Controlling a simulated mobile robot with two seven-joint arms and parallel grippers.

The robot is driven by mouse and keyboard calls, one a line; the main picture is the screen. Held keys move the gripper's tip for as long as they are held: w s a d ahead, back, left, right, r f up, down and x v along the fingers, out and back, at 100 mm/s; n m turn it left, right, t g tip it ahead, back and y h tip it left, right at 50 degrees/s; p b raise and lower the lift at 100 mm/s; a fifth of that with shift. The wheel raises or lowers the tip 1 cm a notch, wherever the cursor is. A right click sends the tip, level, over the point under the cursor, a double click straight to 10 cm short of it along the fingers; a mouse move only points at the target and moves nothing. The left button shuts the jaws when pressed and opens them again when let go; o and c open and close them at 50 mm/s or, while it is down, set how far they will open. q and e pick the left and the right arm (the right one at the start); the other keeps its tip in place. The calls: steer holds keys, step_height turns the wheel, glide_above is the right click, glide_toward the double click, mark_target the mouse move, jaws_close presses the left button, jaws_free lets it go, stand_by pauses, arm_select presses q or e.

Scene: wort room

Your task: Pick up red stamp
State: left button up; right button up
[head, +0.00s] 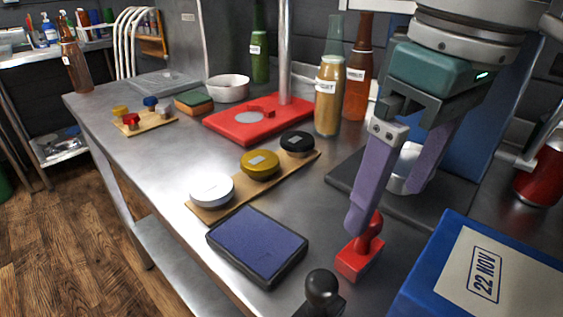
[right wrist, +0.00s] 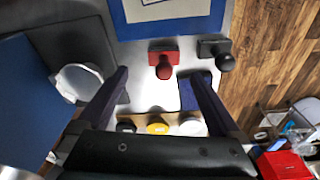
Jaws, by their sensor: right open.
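The red stamp (head: 361,255) stands upright on the steel table, right of the ink pad, with its knob handle up. It also shows in the right wrist view (right wrist: 164,64), between and beyond my open fingers. My right gripper (head: 385,210) is open and empty, above and close to the red stamp; one finger overlaps the stamp's handle in the head view. I cannot tell if they touch. A black stamp (head: 321,290) stands nearby at the bottom, and it shows in the right wrist view (right wrist: 222,58). My left gripper is not in view.
A blue ink pad (head: 258,245) lies left of the stamp. A blue box (head: 440,280) marked "22 NOV" is close on the right. A wooden board (head: 232,207) with three round lids lies behind the pad. Bottles (head: 328,95) and a red-based stand (head: 235,128) are farther back.

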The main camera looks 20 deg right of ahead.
mark_target(362, 239)
steer(key=f, duration=0.2)
steer(key=w+f+b, duration=0.1)
steer(key=f, duration=0.2)
steer(key=a+f+b, duration=0.1)
steer(key=f, duration=0.2)
steer(key=shift+w+f, duration=0.1)
steer(key=shift+w, duration=0.15)
steer(key=c, duration=1.3)
step_height(362, 239, up, 10)
steer(key=p, duration=0.2)
steer(key=shift+p, duration=0.35)
